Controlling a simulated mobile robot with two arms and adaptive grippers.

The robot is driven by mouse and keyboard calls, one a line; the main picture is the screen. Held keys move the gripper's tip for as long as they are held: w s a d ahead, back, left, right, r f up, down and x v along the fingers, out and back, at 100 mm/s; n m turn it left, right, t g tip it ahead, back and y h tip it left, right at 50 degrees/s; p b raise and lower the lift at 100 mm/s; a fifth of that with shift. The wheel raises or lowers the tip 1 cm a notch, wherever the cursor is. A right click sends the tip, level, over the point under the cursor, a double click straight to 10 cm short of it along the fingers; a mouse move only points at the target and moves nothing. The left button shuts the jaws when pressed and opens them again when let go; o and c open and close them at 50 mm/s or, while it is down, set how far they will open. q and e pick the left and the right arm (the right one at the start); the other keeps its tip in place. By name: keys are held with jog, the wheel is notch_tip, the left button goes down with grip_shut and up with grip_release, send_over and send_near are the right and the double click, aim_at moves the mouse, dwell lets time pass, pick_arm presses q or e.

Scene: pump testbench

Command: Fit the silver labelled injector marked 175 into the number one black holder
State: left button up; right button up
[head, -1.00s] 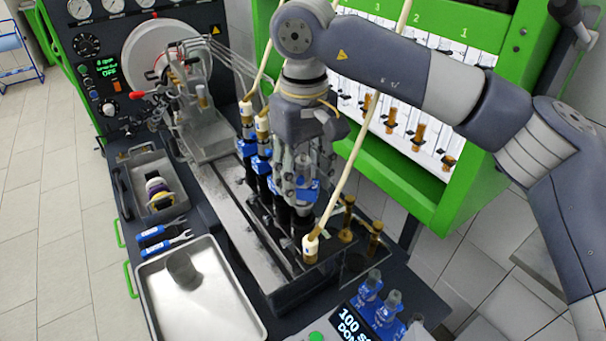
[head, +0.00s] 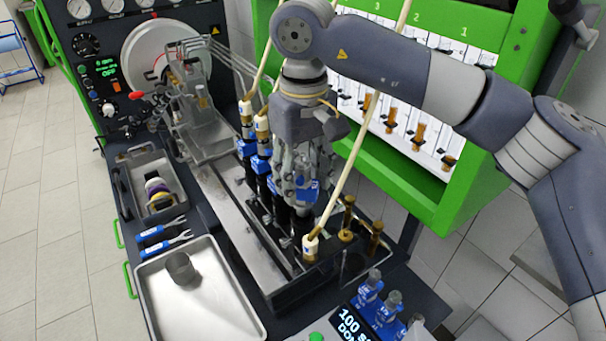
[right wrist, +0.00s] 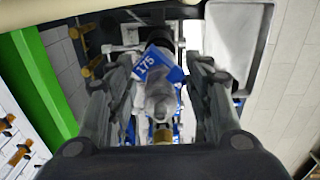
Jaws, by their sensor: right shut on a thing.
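My right gripper (head: 300,188) points down over the row of black holders on the bench. It is shut on the silver injector (right wrist: 160,97), whose blue label (right wrist: 152,64) reads 175 in the right wrist view. In the head view the label (head: 308,191) shows between the fingers. The injector stands about upright over a black holder (head: 303,222) toward the near end of the row. Fingers hide part of the joint, so I cannot tell how deep it sits. No holder number is readable. My left gripper is out of view.
Two hose-fitted injectors (head: 247,145) stand farther along the row. A loose hose end (head: 311,247) hangs close by on the right. Brass posts (head: 375,240) and more blue-labelled injectors (head: 368,288) are at the near right. A metal tray (head: 200,300) with a cup lies left.

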aim_at(303, 191)
jog(key=shift+w+f+b, duration=0.1)
jog(key=shift+f+b, duration=0.65)
jog(key=shift+f, duration=0.4)
dwell(0.6)
jog(key=shift+f+b, duration=0.6)
jog(key=shift+b, duration=0.05)
jog(key=o, duration=1.2)
jog(key=shift+c, duration=0.2)
jog(key=shift+r+p, duration=3.85)
jog(key=shift+r, duration=1.7)
